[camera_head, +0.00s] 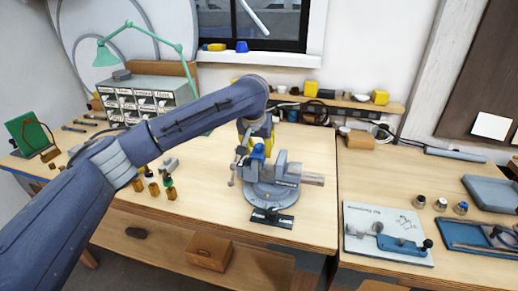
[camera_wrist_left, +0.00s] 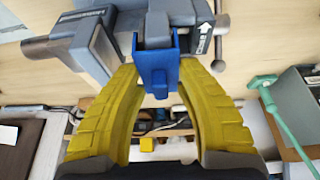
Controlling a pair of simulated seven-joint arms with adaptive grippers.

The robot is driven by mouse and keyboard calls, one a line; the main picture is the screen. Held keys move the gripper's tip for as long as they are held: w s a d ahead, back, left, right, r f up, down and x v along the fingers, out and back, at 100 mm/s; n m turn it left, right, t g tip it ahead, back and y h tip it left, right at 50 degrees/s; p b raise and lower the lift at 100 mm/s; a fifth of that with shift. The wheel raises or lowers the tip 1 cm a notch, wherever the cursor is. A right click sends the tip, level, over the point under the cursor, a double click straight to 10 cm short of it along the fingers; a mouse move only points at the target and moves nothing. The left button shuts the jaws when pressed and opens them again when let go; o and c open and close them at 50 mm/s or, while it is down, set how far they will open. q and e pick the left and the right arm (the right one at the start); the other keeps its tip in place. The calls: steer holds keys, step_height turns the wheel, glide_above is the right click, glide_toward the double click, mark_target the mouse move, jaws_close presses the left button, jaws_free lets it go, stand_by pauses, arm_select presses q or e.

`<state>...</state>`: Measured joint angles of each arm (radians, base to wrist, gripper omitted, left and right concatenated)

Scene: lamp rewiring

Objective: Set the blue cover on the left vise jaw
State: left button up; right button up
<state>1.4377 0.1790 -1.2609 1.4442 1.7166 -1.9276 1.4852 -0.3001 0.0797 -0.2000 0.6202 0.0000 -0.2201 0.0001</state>
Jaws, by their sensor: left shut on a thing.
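The blue cover (camera_head: 258,152) is a small channel-shaped piece at the top left of the grey vise (camera_head: 272,190). In the left wrist view the cover (camera_wrist_left: 158,75) sits between the yellow fingertips of my left gripper (camera_wrist_left: 158,66). My left gripper (camera_head: 258,143) is shut on it and reaches down from above. A grey jaw block (camera_wrist_left: 155,28) shows between the cover's blue side walls. The cover overlaps the left jaw in view; I cannot tell whether it is fully seated. The fingers partly hide the jaw in the head view. My right gripper is not in view.
Several small bottles (camera_head: 168,187) stand left of the vise. A drawer cabinet (camera_head: 150,97) and green lamp (camera_head: 106,52) are behind. A white board with a blue tool (camera_head: 400,244) lies at right. The wood right of the vise is mostly clear.

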arm_select(q)
steer(key=shift+f, duration=0.3)
steer(key=o, duration=1.3)
steer(key=shift+c, duration=0.2)
steer(key=shift+r, duration=0.1)
steer(key=v, duration=1.1)
steer(key=shift+r, duration=0.4)
steer(key=shift+s+a, duration=0.1)
steer(key=shift+s, duration=0.05)
steer(key=shift+r, duration=0.1)
steer(key=w+d+v, duration=0.1)
steer(key=v, duration=0.7)
steer(key=shift+a+r, duration=0.35)
steer(key=shift+r, duration=0.15)
